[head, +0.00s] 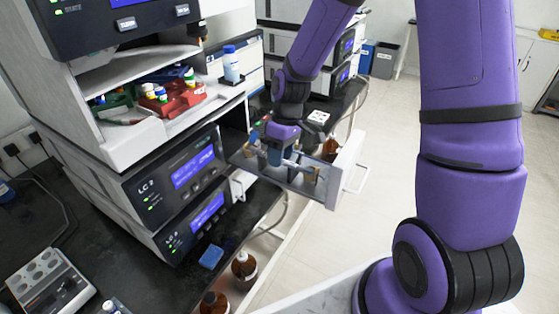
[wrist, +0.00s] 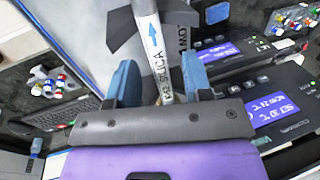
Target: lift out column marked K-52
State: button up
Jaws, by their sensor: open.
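A pulled-out drawer (head: 345,178) with a white front and handle extends from the instrument stack in the head view. Small column parts (head: 315,174) with tan ends show in it. My gripper (head: 274,155) is over the drawer, pointing down. In the wrist view its two blue fingers (wrist: 160,80) are open on either side of a pale column (wrist: 148,42). This column's label shows "SILICA", a flow word and a blue arrow. Dark fins or clips flank it. I cannot read K-52 on any column, and I cannot tell whether the fingers touch this one.
LC modules with lit displays (head: 192,170) stand left of the drawer. A tray of coloured-cap vials (head: 172,98) and a blue-capped bottle (head: 231,68) sit on the stack. Brown bottles (head: 244,264) stand below. My arm crosses the right side; open floor lies beyond the drawer.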

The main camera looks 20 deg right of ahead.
grip_shut()
jog(key=shift+r, duration=0.1)
